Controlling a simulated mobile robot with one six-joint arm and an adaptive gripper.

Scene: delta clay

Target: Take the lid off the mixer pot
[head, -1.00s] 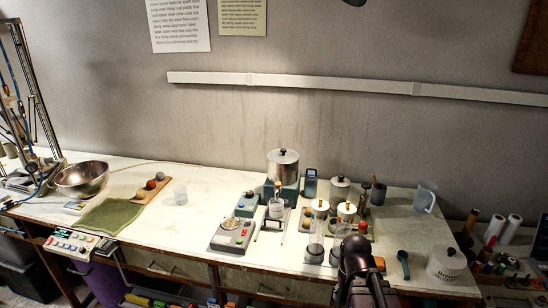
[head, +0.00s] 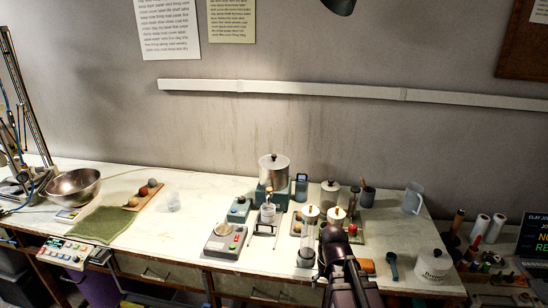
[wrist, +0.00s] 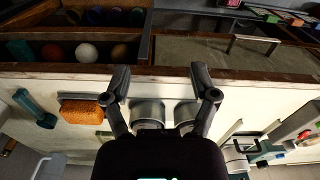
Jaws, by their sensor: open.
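The mixer pot (head: 273,178) is a metal cylinder on a teal base at the back middle of the bench in the head view. Its flat metal lid (head: 264,160) with a dark knob sits on top. My gripper (head: 331,232) is in front of and to the right of the pot, nearer the bench's front edge, and apart from it. In the wrist view my gripper (wrist: 161,82) is open and empty, its two fingers spread. I cannot make out the pot or its lid there.
A balance (head: 225,240) and a small beaker on a stand (head: 267,213) are in front of the pot. Bare bench lies left of the balance.

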